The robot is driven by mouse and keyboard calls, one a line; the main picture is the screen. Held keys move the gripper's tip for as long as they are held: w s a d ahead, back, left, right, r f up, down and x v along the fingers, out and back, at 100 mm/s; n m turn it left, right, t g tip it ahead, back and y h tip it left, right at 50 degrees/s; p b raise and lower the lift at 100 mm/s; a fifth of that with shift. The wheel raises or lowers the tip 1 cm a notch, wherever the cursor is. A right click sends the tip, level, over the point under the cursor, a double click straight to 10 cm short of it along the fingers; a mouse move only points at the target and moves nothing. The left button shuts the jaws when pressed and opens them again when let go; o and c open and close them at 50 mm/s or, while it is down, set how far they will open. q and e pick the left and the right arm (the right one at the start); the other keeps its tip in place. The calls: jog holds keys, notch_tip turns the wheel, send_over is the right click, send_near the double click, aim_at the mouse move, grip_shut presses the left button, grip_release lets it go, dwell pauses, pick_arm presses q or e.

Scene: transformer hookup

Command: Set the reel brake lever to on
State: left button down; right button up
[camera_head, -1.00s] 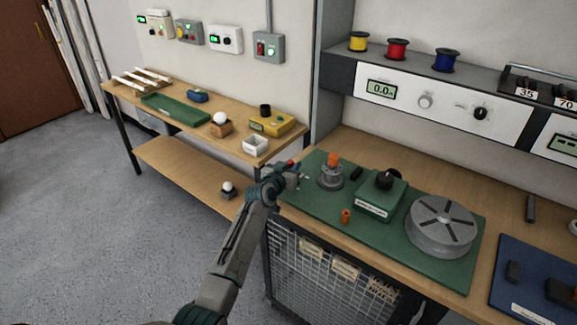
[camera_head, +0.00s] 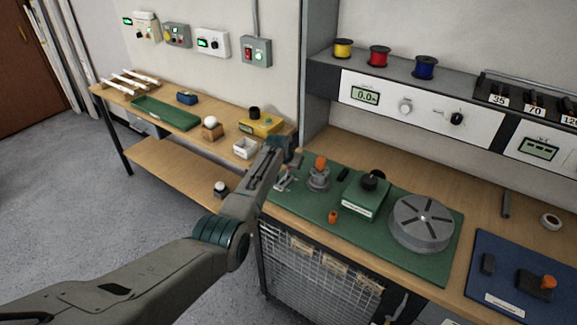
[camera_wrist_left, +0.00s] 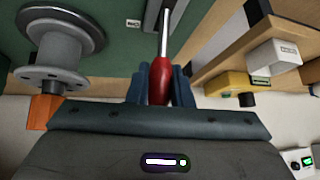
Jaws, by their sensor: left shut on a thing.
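The reel brake lever has a red grip (camera_wrist_left: 159,84) on a bright metal rod (camera_wrist_left: 165,32) in the left wrist view. My left gripper (camera_wrist_left: 160,80) is shut on the red grip, with one dark blue finger on each side. In the head view my left gripper (camera_head: 285,155) is at the left end of the green mat (camera_head: 405,262), and my arm hides most of the lever. The lever's base is a grey bracket (camera_head: 284,180) on the mat. A small label lies near the lever in the wrist view, too small to read. My right gripper is out of view.
A grey reel stand (camera_head: 318,180) with an orange top stands close to the right of the lever. A green box with a black knob (camera_head: 362,195) and a big grey drum (camera_head: 422,224) are further right. A white box (camera_head: 245,148) sits on the side table.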

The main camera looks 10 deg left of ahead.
pick_arm(q)
jog(key=shift+w+f+g, duration=0.1)
jog(key=shift+w+g, duration=0.05)
jog(key=shift+g, duration=0.25)
jog(key=c, duration=1.3)
grip_release()
jog(key=shift+s+r, duration=0.35)
jog(key=shift+r, duration=0.25)
jog(key=b+v, duration=0.1)
jog(key=v, duration=0.8)
jog(key=shift+s+d, duration=0.1)
jog(key=shift+s, duration=0.05)
